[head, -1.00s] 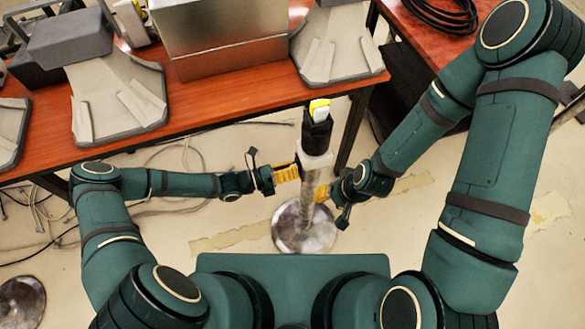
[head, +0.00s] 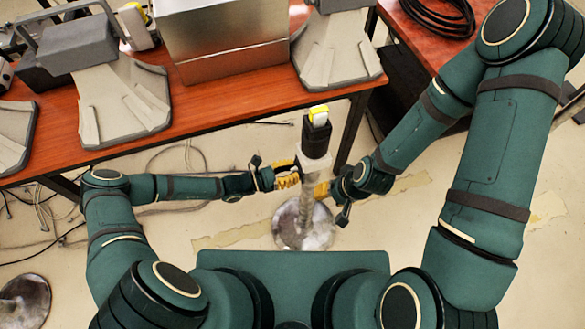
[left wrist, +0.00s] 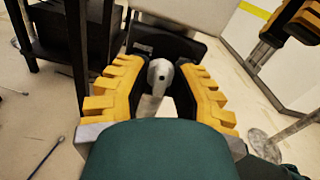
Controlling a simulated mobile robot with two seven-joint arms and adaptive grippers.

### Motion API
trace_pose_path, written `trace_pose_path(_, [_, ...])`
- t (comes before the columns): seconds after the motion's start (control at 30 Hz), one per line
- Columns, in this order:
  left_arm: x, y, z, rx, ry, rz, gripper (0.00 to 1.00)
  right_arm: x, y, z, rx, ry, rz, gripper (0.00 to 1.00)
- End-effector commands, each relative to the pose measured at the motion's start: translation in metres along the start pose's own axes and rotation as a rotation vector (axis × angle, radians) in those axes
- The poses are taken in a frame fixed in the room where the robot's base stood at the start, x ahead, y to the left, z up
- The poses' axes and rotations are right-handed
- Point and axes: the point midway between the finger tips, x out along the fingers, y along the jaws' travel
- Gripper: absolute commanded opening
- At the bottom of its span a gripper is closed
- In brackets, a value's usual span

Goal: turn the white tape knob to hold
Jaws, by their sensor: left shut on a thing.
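A metal post stands in front of me, topped by a grey box (head: 314,164) with a black part and a small white-and-yellow top (head: 319,115). My left gripper (head: 297,178) is at the left side of this box. In the left wrist view, its yellow fingers (left wrist: 160,85) lie either side of a whitish round knob (left wrist: 160,70) with a dark spot in its middle, and are shut on it. The knob is hidden in the head view, and no hold marking is readable. My right gripper (head: 322,190) is at the right side of the post; its jaw opening is unclear.
The post's round metal base (head: 290,232) rests on the floor. A wooden table (head: 215,112) beyond carries a metal box (head: 220,40) and grey wedge-shaped units (head: 338,50). Cables lie on the floor at left. A black cable coil (head: 437,15) is at the upper right.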

Motion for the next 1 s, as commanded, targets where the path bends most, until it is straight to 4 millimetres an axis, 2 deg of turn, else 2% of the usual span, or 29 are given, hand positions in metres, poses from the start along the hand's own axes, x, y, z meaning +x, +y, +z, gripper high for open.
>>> trace_pose_path(0.6, [0.0,0.0,-0.001,0.58,0.003,0.0,0.0,-0.016,-0.006,-0.008,0.005,0.016,0.002,0.43])
trace_pose_path(1.0, [0.0,0.0,-0.001,0.854,0.003,-0.001,0.0,-0.019,-0.007,-0.009,0.006,0.02,0.002,0.43])
